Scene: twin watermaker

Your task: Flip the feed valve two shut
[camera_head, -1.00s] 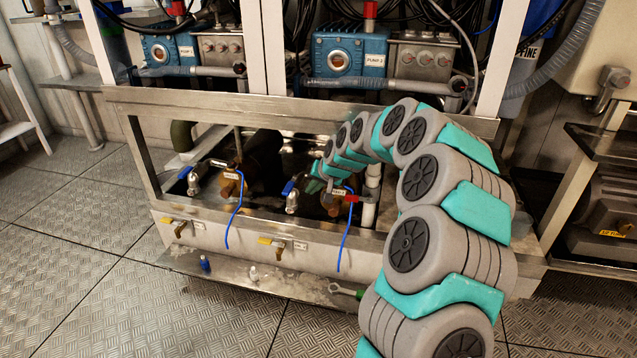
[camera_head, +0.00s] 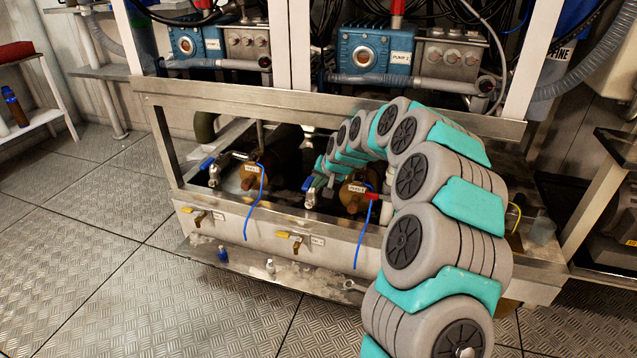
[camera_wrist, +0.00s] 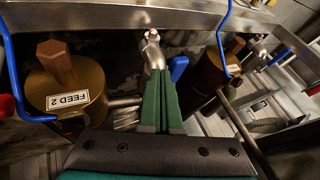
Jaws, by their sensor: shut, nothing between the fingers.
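The housing labelled FEED 2 (camera_head: 354,192) is brown and sits in the open frame under pump 2. It also shows at the left of the wrist view (camera_wrist: 66,90), its label upside down. Just left of it in the head view is a metal valve with a blue lever (camera_head: 307,184), which I take as feed valve two. In the wrist view the blue lever (camera_wrist: 179,68) lies just right of my green fingertips. My gripper (camera_wrist: 160,75) is shut and empty, its tips over the valve body (camera_wrist: 152,50). I cannot tell whether they touch. In the head view my arm partly hides the gripper.
A red lever (camera_head: 371,196) is by the FEED 2 housing. Another blue-levered valve (camera_head: 207,164) and brown housing (camera_head: 252,176) stand left. Blue tubes (camera_head: 362,235) hang over the front panel, which carries yellow-handled taps (camera_head: 282,235). Metal rails (camera_head: 300,112) bound the frame.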

